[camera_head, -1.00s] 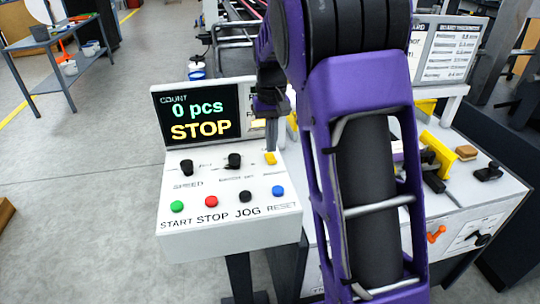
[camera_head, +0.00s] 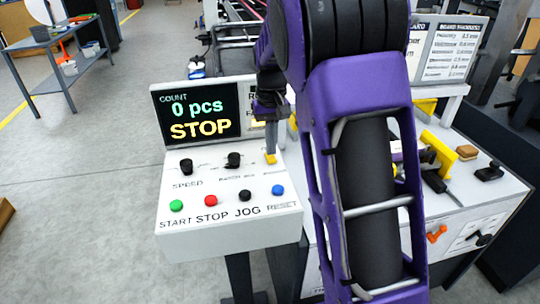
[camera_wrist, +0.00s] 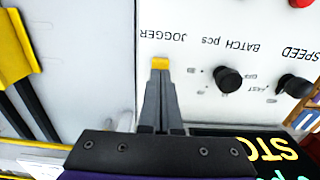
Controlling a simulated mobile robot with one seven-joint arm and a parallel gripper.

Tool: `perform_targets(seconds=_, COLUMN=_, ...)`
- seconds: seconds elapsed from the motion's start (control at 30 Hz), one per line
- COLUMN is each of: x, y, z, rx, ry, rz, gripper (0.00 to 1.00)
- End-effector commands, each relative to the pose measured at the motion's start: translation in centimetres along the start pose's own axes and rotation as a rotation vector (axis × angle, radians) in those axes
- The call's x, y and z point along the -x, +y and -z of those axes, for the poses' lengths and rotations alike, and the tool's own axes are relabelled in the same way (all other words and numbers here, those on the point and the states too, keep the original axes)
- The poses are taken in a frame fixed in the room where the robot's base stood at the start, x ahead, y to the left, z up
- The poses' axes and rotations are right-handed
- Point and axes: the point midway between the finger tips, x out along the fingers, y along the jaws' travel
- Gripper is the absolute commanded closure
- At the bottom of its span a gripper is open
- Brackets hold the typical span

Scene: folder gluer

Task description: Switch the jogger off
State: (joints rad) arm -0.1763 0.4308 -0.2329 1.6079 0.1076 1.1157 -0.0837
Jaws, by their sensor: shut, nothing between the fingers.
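The jogger switch is a small yellow toggle (camera_head: 270,158) at the upper right of the white control panel. It also shows in the wrist view (camera_wrist: 160,63), beside the label JOGGER. My gripper (camera_head: 270,148) points down at it with closed fingers, and in the wrist view the fingertips (camera_wrist: 160,72) are right at the yellow toggle. They look to be touching it, but the exact contact is hard to tell. Nothing is held between the fingers.
The panel has a BATCH knob (camera_head: 233,160), a SPEED knob (camera_head: 186,167) and green, red, black and blue buttons along its front. The display (camera_head: 200,115) behind reads 0 pcs and STOP. My purple arm covers the area to the right.

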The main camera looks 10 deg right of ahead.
Motion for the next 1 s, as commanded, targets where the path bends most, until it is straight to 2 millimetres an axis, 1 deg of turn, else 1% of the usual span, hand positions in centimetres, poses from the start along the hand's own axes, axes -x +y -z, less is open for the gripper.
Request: perform_targets(seconds=1.0, x=-1.4, y=0.0, z=0.0, rx=0.000, ry=0.000, rz=0.000, gripper=1.00)
